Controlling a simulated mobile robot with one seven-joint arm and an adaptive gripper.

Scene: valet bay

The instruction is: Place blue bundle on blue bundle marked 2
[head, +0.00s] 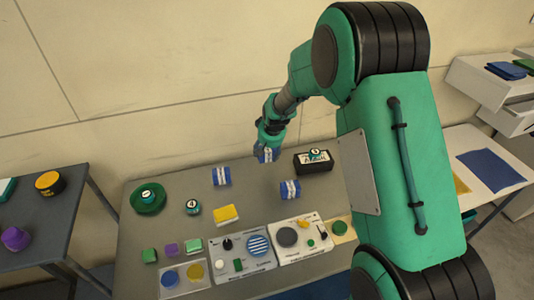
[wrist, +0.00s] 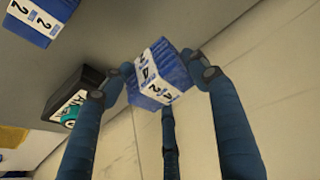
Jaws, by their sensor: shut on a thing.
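My gripper (head: 268,146) is shut on a blue bundle (wrist: 160,74) with a white band bearing black marks, one like a 2. In the head view the held bundle (head: 267,156) hangs above the back of the grey table. Two more blue bundles with white bands lie on the table: one to the left (head: 221,176) and one to the right and nearer (head: 290,190). Their marks are too small to read there. The wrist view shows one bundle marked 2 (wrist: 30,18) at its upper left, apart from the held one; I cannot tell which of the two it is.
A black box (head: 313,167) with a white label stands right of my gripper. A green bowl (head: 147,199), a small round labelled pot (head: 193,207) and a yellow sponge-like block (head: 226,214) lie to the left. Control panels (head: 300,240) line the front. A wall rises behind.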

